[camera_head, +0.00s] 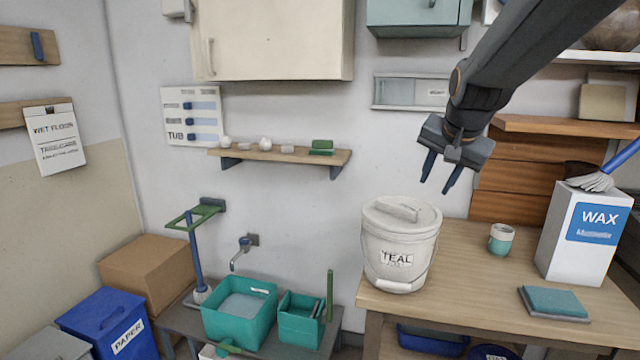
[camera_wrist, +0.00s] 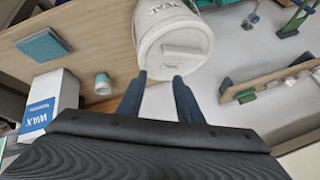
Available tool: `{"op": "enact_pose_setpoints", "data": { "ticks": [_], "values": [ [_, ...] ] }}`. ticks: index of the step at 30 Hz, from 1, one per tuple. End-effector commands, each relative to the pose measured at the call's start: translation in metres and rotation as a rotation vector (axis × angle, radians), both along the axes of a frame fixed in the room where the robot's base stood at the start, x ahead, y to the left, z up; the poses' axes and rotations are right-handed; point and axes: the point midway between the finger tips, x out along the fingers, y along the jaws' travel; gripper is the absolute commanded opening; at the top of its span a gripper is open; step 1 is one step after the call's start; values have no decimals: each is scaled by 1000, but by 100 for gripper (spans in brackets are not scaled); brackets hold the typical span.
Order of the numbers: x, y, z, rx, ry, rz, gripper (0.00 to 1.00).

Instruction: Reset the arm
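My gripper (camera_head: 437,172) hangs in the air above and to the right of the white bucket in the head view. Its two dark blue fingers are spread apart with nothing between them. The wrist view shows the same two fingers (camera_wrist: 157,97), apart and empty. The white bucket (camera_head: 399,250), labelled TEAL, stands upright on the left end of the wooden table with its lid on. In the wrist view the bucket (camera_wrist: 172,35) shows beyond the fingertips, and I see no clear contact.
On the table (camera_head: 470,262) stand a small cup (camera_head: 501,239), a white WAX box (camera_head: 585,233) and a teal block (camera_head: 553,302). A wall shelf (camera_head: 280,155) with small items is left of my arm. Teal tubs (camera_head: 239,312) stand lower left. Air around my gripper is mostly free.

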Motion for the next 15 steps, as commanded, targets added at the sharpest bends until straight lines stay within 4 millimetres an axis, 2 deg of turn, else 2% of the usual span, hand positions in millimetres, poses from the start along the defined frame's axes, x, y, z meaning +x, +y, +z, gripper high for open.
{"op": "enact_pose_setpoints", "data": {
  "ticks": [1, 3, 5, 9, 12, 15],
  "values": [
    [-18, 9, -32, -23, 55, 52, 33],
    [-44, 20, -71, -59, 127, 132, 33],
    [-69, 29, -104, -87, 188, 204, 33],
    [-134, 47, -170, -140, 325, 373, 33],
    [-177, 56, -205, -168, 403, 481, 33],
    [-210, 61, -228, -185, 461, 564, 33]
  ]
}}
